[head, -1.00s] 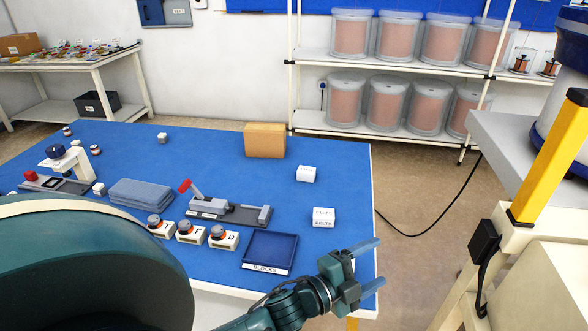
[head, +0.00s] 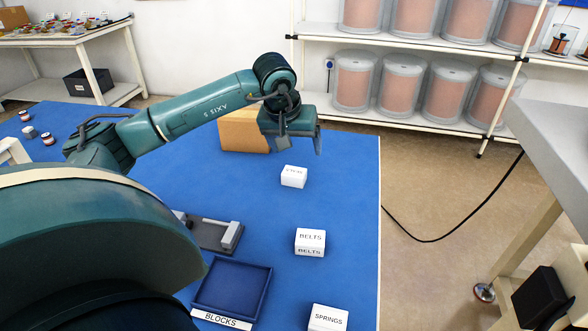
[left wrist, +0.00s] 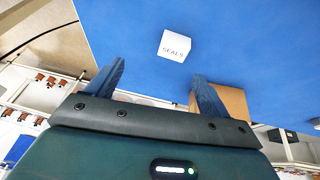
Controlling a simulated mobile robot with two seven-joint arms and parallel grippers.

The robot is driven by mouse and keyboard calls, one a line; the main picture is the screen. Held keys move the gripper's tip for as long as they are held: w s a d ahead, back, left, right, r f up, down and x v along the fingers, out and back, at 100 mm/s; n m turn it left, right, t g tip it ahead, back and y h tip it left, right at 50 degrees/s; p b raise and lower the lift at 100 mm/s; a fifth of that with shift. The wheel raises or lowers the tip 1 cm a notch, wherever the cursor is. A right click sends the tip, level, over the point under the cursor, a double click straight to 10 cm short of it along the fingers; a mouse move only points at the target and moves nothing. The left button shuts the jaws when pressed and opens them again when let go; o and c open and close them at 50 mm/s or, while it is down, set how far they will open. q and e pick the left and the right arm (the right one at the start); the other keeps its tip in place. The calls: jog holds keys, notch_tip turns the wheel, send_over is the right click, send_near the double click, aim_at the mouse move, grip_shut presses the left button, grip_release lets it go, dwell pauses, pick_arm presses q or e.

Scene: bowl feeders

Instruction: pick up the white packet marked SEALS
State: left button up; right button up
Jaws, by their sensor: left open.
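The white packet marked SEALS (head: 293,177) sits on the blue mat of the table, in front of a brown box. My right gripper is not in view.
The brown box (head: 243,131) stands close behind the left gripper. A blue BLOCKS tray (head: 262,281) is at the front. The mat around the SEALS packet is clear.

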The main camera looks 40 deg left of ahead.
pick_arm(q)
jog(key=a+y, duration=0.1)
jog(key=a, duration=0.2)
send_over(294, 172)
jog(key=s, duration=0.2)
notch_tip(294, 172, down, 6)
jog(key=shift+m, duration=0.3)
jog(key=shift+s+d+f+x, duration=0.1)
jog(key=shift+d+x, duration=0.1)
jog(key=shift+x, duration=0.85)
jog(key=shift+s+d+f+x, duration=0.1)
jog(key=shift+d+x, duration=0.05)
jog(key=shift+x, duration=0.9)
jog(key=shift+s+d+x, duration=0.1)
jog(key=shift+d+x, duration=0.1)
jog(key=shift+x, duration=0.8)
jog(key=c, duration=1.1)
jog(key=shift+r, duration=0.1)
